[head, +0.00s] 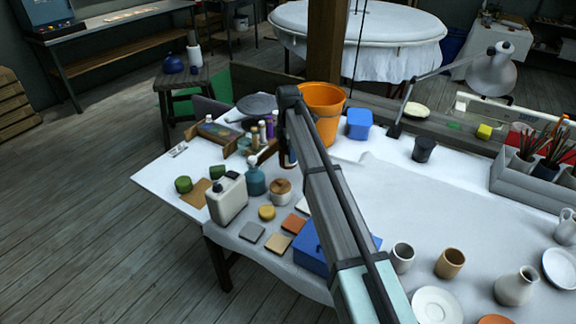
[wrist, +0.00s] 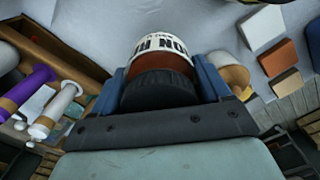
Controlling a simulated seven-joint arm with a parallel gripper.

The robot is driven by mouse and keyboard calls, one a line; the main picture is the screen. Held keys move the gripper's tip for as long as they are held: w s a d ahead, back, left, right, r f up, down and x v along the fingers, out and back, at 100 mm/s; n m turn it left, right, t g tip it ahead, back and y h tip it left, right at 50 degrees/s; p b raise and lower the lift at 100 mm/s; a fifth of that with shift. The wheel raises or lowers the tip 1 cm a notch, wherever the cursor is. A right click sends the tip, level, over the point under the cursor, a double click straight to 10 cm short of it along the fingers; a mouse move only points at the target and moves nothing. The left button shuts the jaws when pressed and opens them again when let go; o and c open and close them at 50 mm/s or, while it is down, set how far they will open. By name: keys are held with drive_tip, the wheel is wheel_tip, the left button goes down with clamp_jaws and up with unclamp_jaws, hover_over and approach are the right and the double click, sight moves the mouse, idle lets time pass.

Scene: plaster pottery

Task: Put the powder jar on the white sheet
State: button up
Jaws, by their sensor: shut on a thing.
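The powder jar (wrist: 163,45) has a black ribbed lid, a white label with dark letters and reddish-brown contents. In the wrist view it sits between the two blue fingers of my gripper (wrist: 162,75), which is shut on it. In the head view my gripper (head: 288,158) is mostly hidden by my arm, above the left part of the table, and the jar cannot be made out. A bright white sheet-like surface (head: 160,185) shows at the table's left end. A greyer cloth (head: 400,200) covers much of the table; which one is the white sheet is unclear.
An orange bucket (head: 322,108) and a blue tub (head: 359,123) stand behind my arm. A beige canister (head: 227,198), a teal bottle (head: 255,178) and a cork-lidded jar (head: 280,191) crowd the left. Several tiles and a blue box (head: 310,254) lie in front.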

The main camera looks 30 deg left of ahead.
drive_tip(key=shift+f, duration=2.6)
drive_tip(key=shift+f, duration=0.1)
drive_tip(key=o, duration=1.4)
drive_tip(key=shift+c, duration=0.2)
wheel_tip(320, 180, up, 12)
drive_tip(key=shift+r, duration=0.15)
